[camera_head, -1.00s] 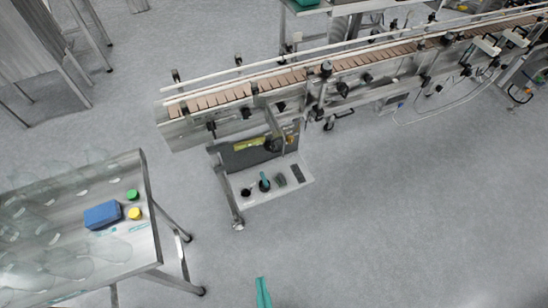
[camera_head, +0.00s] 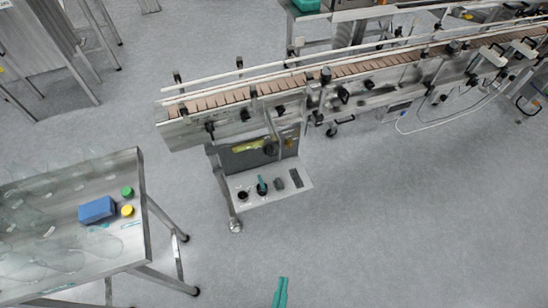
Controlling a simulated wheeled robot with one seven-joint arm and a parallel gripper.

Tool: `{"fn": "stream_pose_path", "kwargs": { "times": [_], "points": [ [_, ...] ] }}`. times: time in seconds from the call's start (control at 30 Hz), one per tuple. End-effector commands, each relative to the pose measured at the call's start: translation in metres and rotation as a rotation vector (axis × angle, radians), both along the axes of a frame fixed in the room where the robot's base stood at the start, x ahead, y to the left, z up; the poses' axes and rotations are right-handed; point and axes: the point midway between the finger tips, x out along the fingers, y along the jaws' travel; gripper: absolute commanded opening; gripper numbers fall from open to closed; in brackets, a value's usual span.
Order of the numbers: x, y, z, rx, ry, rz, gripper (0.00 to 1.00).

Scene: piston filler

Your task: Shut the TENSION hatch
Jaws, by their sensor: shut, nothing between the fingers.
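A box with a dark grey front (camera_head: 250,157) hangs under the near end of the conveyor. A thin plate (camera_head: 274,132) stands out from its right part, next to a dark round part. This may be the TENSION hatch standing open, but no label is readable and I cannot tell for sure. My gripper (camera_head: 281,290), a teal shape, shows at the bottom edge. It is shut and empty, well below the box and apart from it. The rest of my arm is out of view.
The conveyor (camera_head: 330,76) runs from centre left to upper right. A shelf (camera_head: 285,201) with small items juts out below the box. A steel table (camera_head: 128,245) with a blue block (camera_head: 97,210) stands at left. The floor (camera_head: 400,220) at right is clear.

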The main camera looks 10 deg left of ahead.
Motion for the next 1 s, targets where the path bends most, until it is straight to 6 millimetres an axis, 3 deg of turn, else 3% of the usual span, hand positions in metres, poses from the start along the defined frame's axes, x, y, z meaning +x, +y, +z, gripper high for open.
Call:
{"fn": "stream_pose_path", "kwargs": {
  "times": [0.3, 0.5, 0.7, 0.9, 1.0],
  "points": [
    [0.072, 0.054, -0.106, -0.414, 0.076, 0.248, 0.00],
    [0.133, 0.085, -0.145, -0.721, 0.071, 0.326, 0.00],
    [0.202, 0.122, -0.147, -1.031, 0.009, 0.321, 0.00],
    [0.261, 0.167, -0.114, -1.290, -0.095, 0.238, 0.00],
    [0.279, 0.186, -0.093, -1.374, -0.143, 0.189, 0.00]
  ]
}}
